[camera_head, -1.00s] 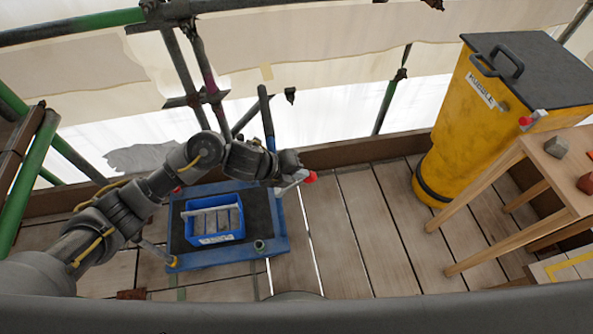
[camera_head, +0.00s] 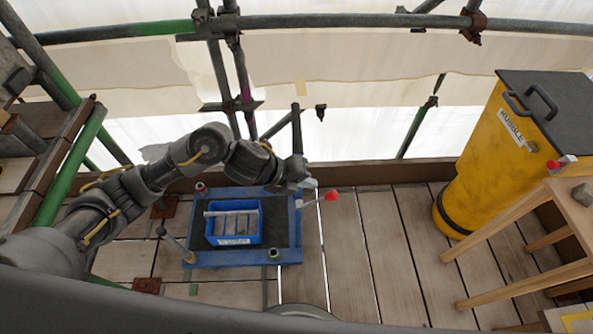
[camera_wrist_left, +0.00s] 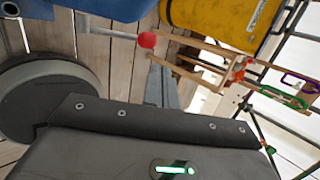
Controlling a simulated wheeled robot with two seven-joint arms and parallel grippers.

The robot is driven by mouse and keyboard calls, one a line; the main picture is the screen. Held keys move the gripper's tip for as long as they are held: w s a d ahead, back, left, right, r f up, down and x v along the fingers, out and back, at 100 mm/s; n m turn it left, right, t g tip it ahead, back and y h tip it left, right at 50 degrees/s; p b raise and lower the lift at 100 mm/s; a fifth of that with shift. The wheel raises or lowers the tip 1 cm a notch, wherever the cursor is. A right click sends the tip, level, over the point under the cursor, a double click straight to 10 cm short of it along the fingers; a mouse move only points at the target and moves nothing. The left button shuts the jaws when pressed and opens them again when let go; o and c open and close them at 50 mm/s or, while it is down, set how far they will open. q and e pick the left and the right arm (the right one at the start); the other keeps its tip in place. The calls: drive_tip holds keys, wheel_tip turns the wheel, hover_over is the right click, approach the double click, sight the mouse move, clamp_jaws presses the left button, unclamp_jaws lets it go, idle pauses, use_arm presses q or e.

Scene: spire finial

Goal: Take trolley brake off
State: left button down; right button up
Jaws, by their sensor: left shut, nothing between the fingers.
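The blue trolley (camera_head: 291,249) stands on the planks with a dark mat on its deck. A grey lever with a red ball knob (camera_head: 331,195) sticks out to the right from its right edge. In the left wrist view, the red knob (camera_wrist_left: 147,40) and its rod show at upper middle. My left gripper (camera_head: 308,183) is shut and empty above the trolley's back right corner, just left of the knob. It appears apart from the knob. Its fingers (camera_wrist_left: 165,82) show in the left wrist view. My right gripper is not in view.
A blue crate (camera_head: 207,234) of grey blocks sits on the trolley. A second lever (camera_head: 174,243) is at its left. A dark upright post (camera_head: 297,130) rises behind. A yellow rubble bin (camera_head: 490,160) and wooden table (camera_head: 530,205) stand right. Planks between are clear.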

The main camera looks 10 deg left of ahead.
use_arm(q)
drive_tip(key=v, duration=0.5)
drive_tip(key=shift+w+d+r, duration=0.1)
drive_tip(key=shift+d+r, duration=0.2)
drive_tip(key=shift+r, duration=0.2)
